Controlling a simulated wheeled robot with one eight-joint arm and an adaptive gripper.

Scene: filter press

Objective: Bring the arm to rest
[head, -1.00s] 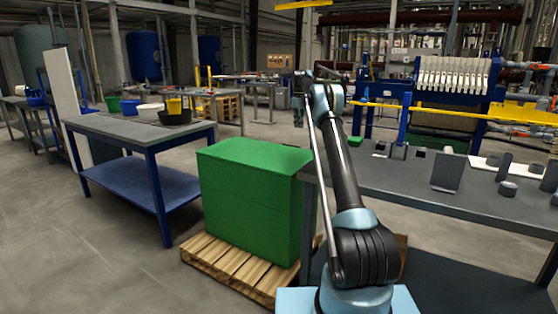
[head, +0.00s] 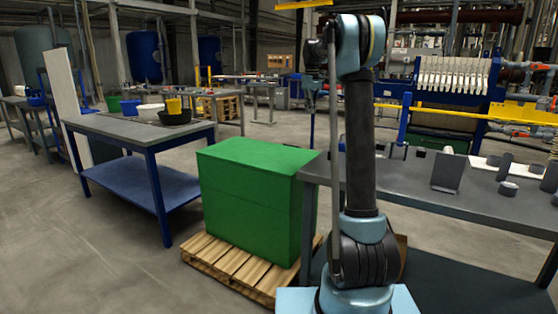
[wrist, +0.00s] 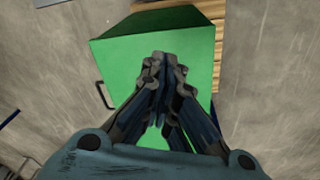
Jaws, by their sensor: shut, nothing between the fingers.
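My gripper (wrist: 164,62) is shut and empty in the wrist view, its fingertips together. It points down over the green box (wrist: 205,45), apart from it as far as I can tell. In the head view my arm (head: 359,150) stands almost upright, with its elbow at the top of the picture. The forearm points away from the camera, and the gripper end is small and mostly hidden behind the elbow and the thin rod.
The green box (head: 250,205) sits on a wooden pallet (head: 228,272) left of my arm. A grey worktable (head: 420,180) with small parts is at the right. A blue-framed table (head: 130,130) with tubs stands at the left. The filter press (head: 450,85) is behind. Floor at the left is clear.

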